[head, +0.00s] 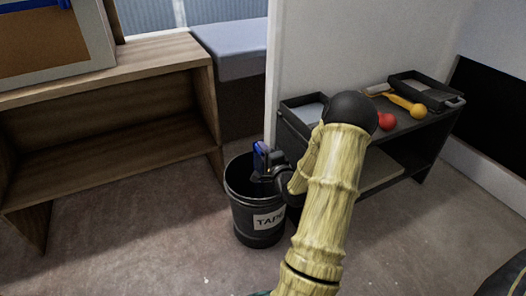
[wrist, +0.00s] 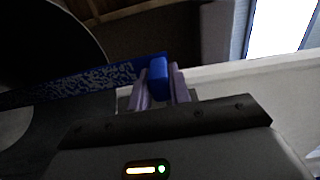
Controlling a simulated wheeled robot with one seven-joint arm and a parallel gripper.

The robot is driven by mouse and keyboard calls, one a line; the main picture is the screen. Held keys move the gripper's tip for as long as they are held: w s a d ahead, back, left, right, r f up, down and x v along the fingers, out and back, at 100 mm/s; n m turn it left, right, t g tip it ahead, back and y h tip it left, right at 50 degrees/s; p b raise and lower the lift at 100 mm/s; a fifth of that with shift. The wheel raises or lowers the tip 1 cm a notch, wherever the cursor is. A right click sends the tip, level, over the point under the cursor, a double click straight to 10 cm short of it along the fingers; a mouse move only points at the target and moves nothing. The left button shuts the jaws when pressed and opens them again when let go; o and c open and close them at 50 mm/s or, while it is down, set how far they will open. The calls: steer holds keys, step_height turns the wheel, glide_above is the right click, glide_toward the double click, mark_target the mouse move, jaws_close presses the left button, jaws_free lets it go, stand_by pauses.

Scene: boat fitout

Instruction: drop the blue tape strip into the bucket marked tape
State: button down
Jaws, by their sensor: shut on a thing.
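The black bucket (head: 258,222) stands on the floor with a white label reading TAPE, partly covered by my arm. My gripper (head: 264,172) is over the bucket's opening. In the wrist view my gripper (wrist: 160,88) is shut on the blue tape strip (wrist: 80,78), which stretches out to the left with a speckled face. In the head view the blue tape strip (head: 261,156) shows as a small blue patch at the gripper. The bucket's dark opening fills the left of the wrist view. How far the strip hangs inside the rim is not clear.
A wooden bench (head: 110,85) stands left of the bucket, with a framed board (head: 50,45) on top. A dark shelf (head: 400,130) on the right holds trays, a red ball (head: 387,121) and a yellow-orange tool (head: 405,104). A white partition stands behind the bucket. The floor in front is clear.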

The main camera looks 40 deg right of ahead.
steer(key=shift+f, duration=0.45)
steer(key=c, duration=0.6)
jaws_free()
steer(key=shift+s, duration=0.1)
steer(key=v, duration=0.7)
steer(key=shift+s+a+p, duration=0.1)
steer(key=shift+s+p, duration=0.05)
steer(key=shift+p, duration=0.2)
stand_by(0.6)
steer(key=shift+r, duration=0.1)
